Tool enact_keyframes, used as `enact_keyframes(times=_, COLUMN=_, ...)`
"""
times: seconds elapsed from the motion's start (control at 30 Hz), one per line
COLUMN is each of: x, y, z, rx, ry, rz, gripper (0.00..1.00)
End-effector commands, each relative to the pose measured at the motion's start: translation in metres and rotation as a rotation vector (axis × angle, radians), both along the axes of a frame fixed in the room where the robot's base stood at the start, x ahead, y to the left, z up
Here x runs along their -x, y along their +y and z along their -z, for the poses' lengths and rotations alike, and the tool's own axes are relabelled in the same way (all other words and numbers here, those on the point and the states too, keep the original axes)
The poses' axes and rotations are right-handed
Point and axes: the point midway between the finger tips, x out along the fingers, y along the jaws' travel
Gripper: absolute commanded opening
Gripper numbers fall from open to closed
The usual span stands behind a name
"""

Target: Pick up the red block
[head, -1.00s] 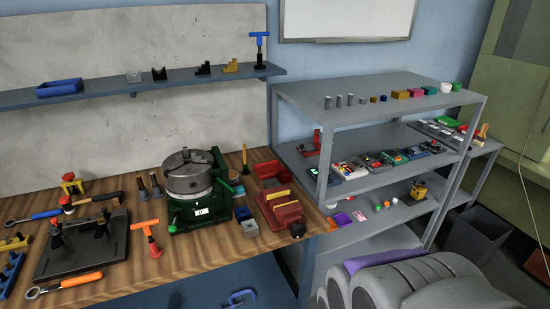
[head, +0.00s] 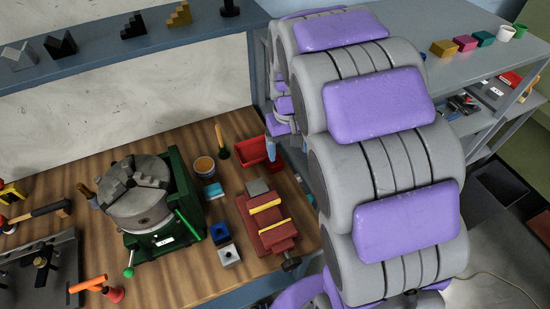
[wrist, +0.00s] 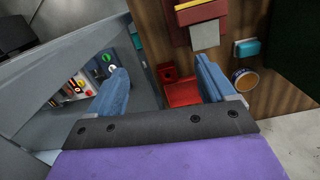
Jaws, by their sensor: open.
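My gripper (wrist: 161,68) is open, with its two blue fingers spread and nothing between them in the wrist view. In the head view its blue fingers (head: 271,150) show just right of an open red bin (head: 250,155) on the wooden bench. I cannot tell whether the small piece is a separate block or part of the bin. My arm hides much of the shelf cart in the head view.
A red vise (head: 268,228) with yellow jaw strips stands in front of the bin. A green-framed chuck (head: 140,203) is to the left. Coloured blocks (head: 466,43) sit on the cart top.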

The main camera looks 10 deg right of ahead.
Motion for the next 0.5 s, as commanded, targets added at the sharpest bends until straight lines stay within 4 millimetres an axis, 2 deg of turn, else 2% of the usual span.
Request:
enact_keyframes(times=0.1, x=-0.038, y=0.003, z=0.006, rx=-0.001, ry=-0.010, rz=-0.028, gripper=0.83)
enact_keyframes(times=0.3, x=-0.089, y=0.009, z=0.023, rx=-0.009, ry=-0.032, rz=-0.076, gripper=0.83)
enact_keyframes(times=0.5, x=-0.112, y=0.012, z=0.034, rx=-0.018, ry=-0.045, rz=-0.101, gripper=0.83)
